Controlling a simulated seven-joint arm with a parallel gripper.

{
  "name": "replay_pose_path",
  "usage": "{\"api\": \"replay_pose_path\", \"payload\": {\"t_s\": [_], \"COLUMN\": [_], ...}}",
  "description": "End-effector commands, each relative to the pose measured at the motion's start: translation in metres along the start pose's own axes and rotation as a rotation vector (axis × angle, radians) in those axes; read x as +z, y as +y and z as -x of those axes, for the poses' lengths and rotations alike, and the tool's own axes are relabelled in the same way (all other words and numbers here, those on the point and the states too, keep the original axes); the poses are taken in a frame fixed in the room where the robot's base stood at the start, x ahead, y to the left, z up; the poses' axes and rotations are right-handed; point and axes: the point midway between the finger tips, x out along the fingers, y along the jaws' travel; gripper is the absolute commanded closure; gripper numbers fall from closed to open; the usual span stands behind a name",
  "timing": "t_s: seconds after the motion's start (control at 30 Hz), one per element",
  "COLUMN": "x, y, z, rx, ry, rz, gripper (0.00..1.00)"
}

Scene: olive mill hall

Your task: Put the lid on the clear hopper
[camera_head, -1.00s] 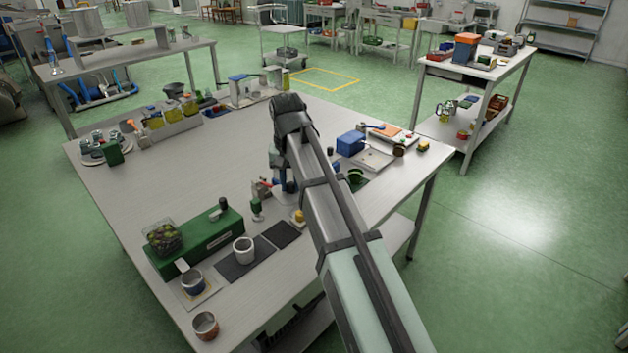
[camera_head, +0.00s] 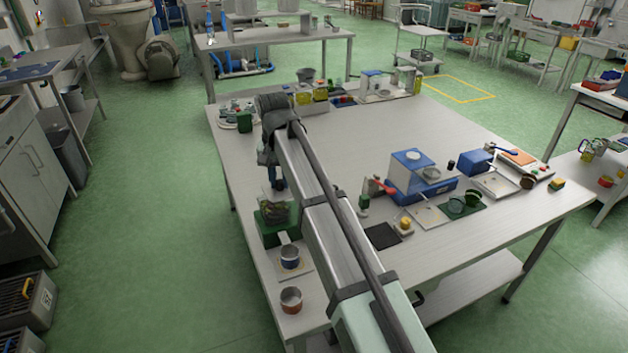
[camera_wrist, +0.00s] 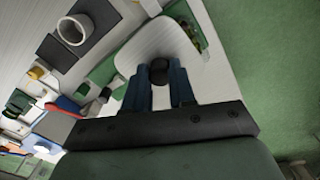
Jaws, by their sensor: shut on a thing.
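My gripper (camera_wrist: 159,82) is shut on the dark knob of a pale, rounded-corner lid (camera_wrist: 145,45) in the wrist view. In the head view my gripper (camera_head: 274,180) is just above the clear hopper (camera_head: 278,212), which holds dark green olives and stands on a green base (camera_head: 272,236). In the wrist view, olives in the hopper (camera_wrist: 196,36) show past the lid's upper right edge. The lid covers the rest of the hopper from there, offset to one side. I cannot tell whether the lid touches the rim. The lid is not clear in the head view.
A blue-and-white cup (camera_head: 290,256) and a reddish cup (camera_head: 291,299) stand near the front left table edge. A white cup (camera_wrist: 75,28) on a dark mat shows in the wrist view. A blue-and-white machine (camera_head: 415,172) stands to the right. The table's middle is clear.

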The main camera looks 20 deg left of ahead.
Motion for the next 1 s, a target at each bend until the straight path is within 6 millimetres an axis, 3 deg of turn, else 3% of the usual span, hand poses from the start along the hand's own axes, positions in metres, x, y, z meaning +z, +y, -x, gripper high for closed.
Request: {"api": "replay_pose_path", "payload": {"t_s": [0.03,0.17,0.47,1.0], "x": [-0.005,-0.014,-0.015,-0.015], "y": [-0.013,-0.026,-0.026,-0.026], "z": [0.001,0.002,-0.004,-0.035], "rx": [0.000,0.000,0.000,0.000], "ry": [0.000,0.000,0.000,0.001], "rz": [-0.002,-0.046,-0.080,-0.078], "gripper": [0.95,0.95,0.95,0.95]}}
